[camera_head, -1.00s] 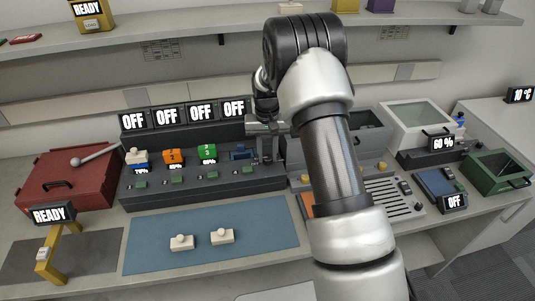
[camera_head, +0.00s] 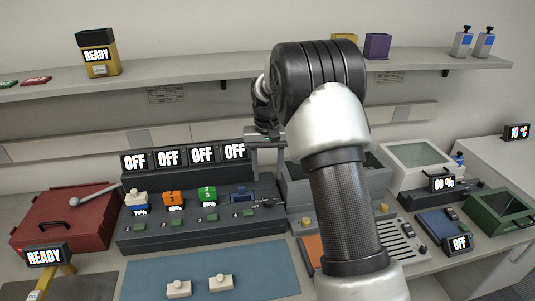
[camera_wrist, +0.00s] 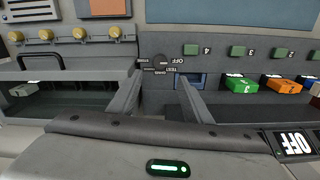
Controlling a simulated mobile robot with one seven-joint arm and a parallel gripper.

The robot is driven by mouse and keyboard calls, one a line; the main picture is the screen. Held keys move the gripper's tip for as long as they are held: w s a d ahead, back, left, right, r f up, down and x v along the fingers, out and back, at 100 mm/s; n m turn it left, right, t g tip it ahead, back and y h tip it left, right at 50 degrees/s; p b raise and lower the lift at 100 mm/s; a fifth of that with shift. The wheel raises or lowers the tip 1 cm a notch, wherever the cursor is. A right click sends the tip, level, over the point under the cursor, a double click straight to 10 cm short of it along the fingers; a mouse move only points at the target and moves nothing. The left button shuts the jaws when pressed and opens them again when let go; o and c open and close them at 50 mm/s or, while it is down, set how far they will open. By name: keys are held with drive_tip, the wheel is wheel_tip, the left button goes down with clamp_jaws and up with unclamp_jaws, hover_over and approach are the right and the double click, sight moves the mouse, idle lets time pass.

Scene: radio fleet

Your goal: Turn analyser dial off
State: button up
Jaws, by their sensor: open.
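The analyser dial (camera_wrist: 160,61) is a small dark knob on the grey panel, with tiny labels around it; one reads OFF. I cannot tell which label its pointer faces. In the wrist view, which is upside down, it lies just beyond and between my fingertips. In the head view, the dial (camera_head: 268,203) is small, at the right end of the dark charging station. My gripper (camera_wrist: 158,82) is open and empty, with its two fingers either side of the dial's line of sight. Contact with the dial does not show. My gripper also shows in the head view (camera_head: 265,172), partly hidden by my arm.
The dark station (camera_head: 180,232) holds blue, orange and green blocks below several OFF displays. A grey open bin (camera_head: 296,190) stands right of the dial, partly behind my arm. A red toolbox (camera_head: 60,220) is at left. A shelf (camera_head: 220,68) runs above.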

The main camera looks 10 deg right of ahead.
wheel_tip(320, 180, up, 7)
idle(0.4)
drive_tip(key=s+r+t+p, duration=0.2)
drive_tip(key=s+r+t, duration=0.1)
drive_tip(key=s+r, duration=1.25)
drive_tip(key=s+f+n+t+p, duration=0.1)
drive_tip(key=s+t, duration=0.1)
drive_tip(key=s, duration=1.5)
drive_tip(key=shift+s+f+n+t+p, duration=0.15)
drive_tip(key=shift+s+n+t+p, duration=0.15)
drive_tip(key=shift+s, duration=0.05)
